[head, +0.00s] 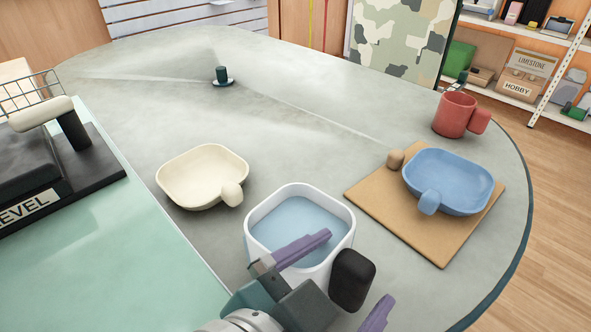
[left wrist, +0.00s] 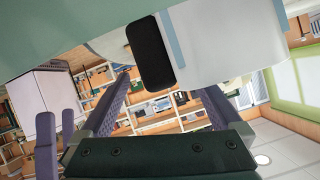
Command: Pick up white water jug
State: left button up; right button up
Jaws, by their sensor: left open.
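The white water jug (head: 348,232) stands upright on the grey table, with pale blue water inside and a black handle (head: 352,280) on its near right side. My left gripper (head: 359,266) is open, with one purple finger to either side of the handle in the head view. In the left wrist view, the handle (left wrist: 150,52) and white jug wall (left wrist: 225,45) lie beyond the open fingers (left wrist: 167,85). I cannot tell whether a finger touches the jug. Purple upright pieces at the left wrist view's left edge may be my right gripper; its opening is unclear.
A cream dish (head: 203,176) sits left of the jug. A blue dish (head: 448,180) rests on a wooden board (head: 438,250) to the right, with a red mug (head: 456,115) behind. The table's middle back is mostly clear.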

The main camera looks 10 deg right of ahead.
pick_arm(q)
jog(key=shift+w+d+f, duration=0.3)
jog(key=shift+w+d, duration=0.15)
grip_shut()
jog(key=shift+r, duration=0.25)
dwell(0.5)
